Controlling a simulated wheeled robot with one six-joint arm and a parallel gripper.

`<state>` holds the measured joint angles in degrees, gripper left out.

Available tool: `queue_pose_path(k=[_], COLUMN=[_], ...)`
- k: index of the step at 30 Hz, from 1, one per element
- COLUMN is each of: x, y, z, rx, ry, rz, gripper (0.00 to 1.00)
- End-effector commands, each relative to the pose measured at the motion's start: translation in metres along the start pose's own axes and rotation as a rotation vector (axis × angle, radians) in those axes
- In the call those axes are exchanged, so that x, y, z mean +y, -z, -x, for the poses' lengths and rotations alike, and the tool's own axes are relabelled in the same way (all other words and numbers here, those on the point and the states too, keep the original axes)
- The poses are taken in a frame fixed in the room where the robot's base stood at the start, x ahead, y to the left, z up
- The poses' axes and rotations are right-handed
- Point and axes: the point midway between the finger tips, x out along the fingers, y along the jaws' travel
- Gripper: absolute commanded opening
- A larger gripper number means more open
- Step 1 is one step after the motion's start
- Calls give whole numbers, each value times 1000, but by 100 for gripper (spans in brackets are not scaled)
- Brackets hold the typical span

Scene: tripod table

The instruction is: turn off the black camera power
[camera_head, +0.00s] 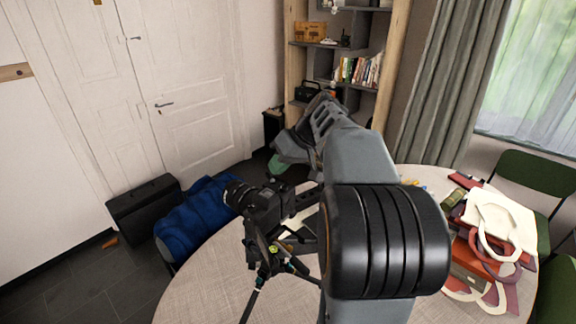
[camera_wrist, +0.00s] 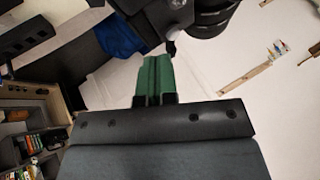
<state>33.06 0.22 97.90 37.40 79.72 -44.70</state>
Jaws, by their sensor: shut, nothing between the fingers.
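The black camera (camera_head: 266,208) sits on a black tripod (camera_head: 262,262) at the round table, with its lens toward the left. It also shows in the wrist view as a dark body (camera_wrist: 190,14) at the top edge, partly cut off. My gripper (camera_head: 277,168) has green fingers and is above and behind the camera in the head view. In the wrist view my gripper (camera_wrist: 155,60) is shut and empty, its fingertips just below the camera body in the picture. I cannot tell whether they touch it. The power switch cannot be made out. My arm hides part of the table and the camera's right side.
The round table (camera_head: 205,285) holds bags (camera_head: 492,225) and small items at its right. A blue bag (camera_head: 190,222) and a black case (camera_head: 145,208) are at the left. A shelf (camera_head: 345,50) stands at the back. The table's front left is clear.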

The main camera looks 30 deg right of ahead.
Motion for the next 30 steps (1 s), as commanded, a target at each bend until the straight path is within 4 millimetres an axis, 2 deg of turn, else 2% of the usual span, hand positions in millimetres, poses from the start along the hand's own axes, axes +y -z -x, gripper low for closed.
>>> queue_pose_path(k=[30], x=[3], y=[-14], z=[10], rx=[3], ry=[-2], rz=[-4], gripper=[0])
